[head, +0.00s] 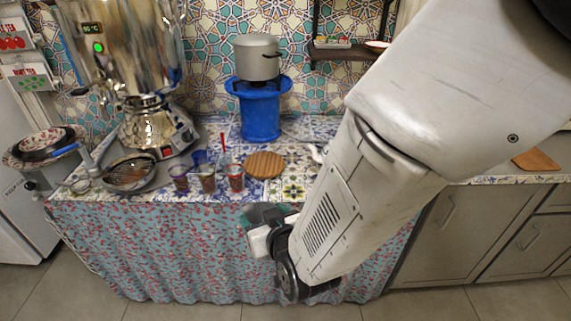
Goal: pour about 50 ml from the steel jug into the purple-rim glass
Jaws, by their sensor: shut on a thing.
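My gripper (264,232) is low in front of the counter's cloth-covered front, left of my arm. It is shut on a dark, greenish, shiny thing (266,213), which looks like the steel jug, though its shape is hard to make out. Its mouth and contents cannot be seen. Three small tea glasses stand in a row near the counter's front edge. The left one (180,179) seems to have the purple rim. The middle glass (207,180) and the right, red-rimmed glass (236,179) stand beside it. My gripper is below and to the right of the glasses, apart from them.
A round wooden board (264,165) lies right of the glasses. A shiny samovar (150,125) and a strainer pan (130,173) stand to the left. A grey pot (257,57) sits on a blue stand (260,112) at the back. A blue cup (198,158) is behind the glasses.

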